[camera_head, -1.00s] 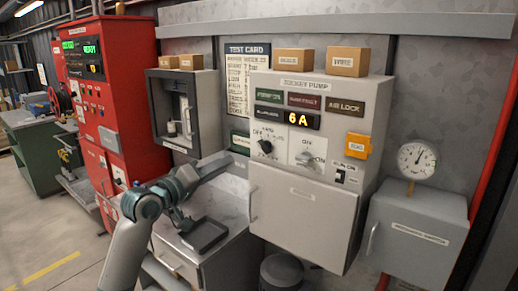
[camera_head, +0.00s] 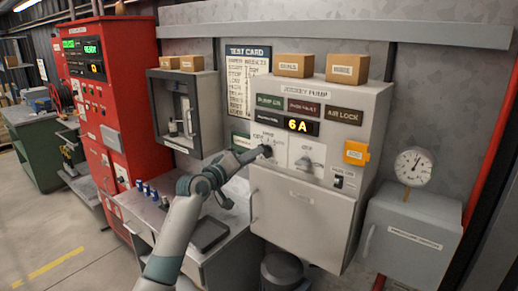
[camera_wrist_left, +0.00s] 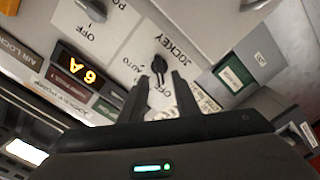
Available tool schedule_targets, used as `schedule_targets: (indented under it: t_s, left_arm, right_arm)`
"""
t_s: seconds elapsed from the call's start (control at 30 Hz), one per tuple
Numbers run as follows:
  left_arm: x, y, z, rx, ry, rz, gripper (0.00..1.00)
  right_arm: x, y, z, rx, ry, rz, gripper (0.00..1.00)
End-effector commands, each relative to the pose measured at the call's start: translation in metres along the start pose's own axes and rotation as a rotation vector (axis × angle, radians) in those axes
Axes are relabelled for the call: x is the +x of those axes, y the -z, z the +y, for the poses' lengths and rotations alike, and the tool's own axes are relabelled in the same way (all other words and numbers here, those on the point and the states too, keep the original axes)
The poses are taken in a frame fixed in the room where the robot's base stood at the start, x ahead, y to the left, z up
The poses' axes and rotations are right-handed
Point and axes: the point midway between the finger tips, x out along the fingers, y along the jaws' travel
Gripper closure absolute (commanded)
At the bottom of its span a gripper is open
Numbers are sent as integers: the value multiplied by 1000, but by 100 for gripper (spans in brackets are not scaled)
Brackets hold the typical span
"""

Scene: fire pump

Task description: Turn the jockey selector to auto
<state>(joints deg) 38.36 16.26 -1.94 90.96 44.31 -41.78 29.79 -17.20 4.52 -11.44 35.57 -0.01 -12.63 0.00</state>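The jockey pump panel (camera_head: 330,98) is a grey box with an amber "6A" display. The jockey selector (camera_wrist_left: 160,64) is a small black knob on a white plate marked JOCKEY, AUTO and OFF; which mark it points to is not clear. In the head view my left gripper (camera_head: 264,152) is at this selector and mostly covers it. In the left wrist view the two dark fingers of my left gripper (camera_wrist_left: 160,78) are apart, with their tips just short of or beside the knob; contact cannot be told. My right gripper is not in view.
The grey cabinet door (camera_head: 300,208) is below. A steel bench (camera_head: 165,213) with a dark tray (camera_head: 209,233) lies under my left arm.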

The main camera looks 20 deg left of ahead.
Motion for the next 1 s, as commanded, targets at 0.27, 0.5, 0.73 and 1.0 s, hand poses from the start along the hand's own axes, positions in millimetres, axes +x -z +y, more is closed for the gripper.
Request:
schedule_targets:
  t_s: [0.27, 0.5, 0.73, 1.0]
  left_arm:
    - [31, 0, 1, -1, 0, -1, 71]
    - [38, 0, 0, 0, 0, 0, 71]
    - [38, 0, 0, 0, 0, 0, 74]
    - [38, 0, 0, 0, 0, 0, 100]
  right_arm:
    - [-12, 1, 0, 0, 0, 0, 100]
    - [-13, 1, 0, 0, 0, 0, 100]
    - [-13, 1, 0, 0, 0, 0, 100]
    - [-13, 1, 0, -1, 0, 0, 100]
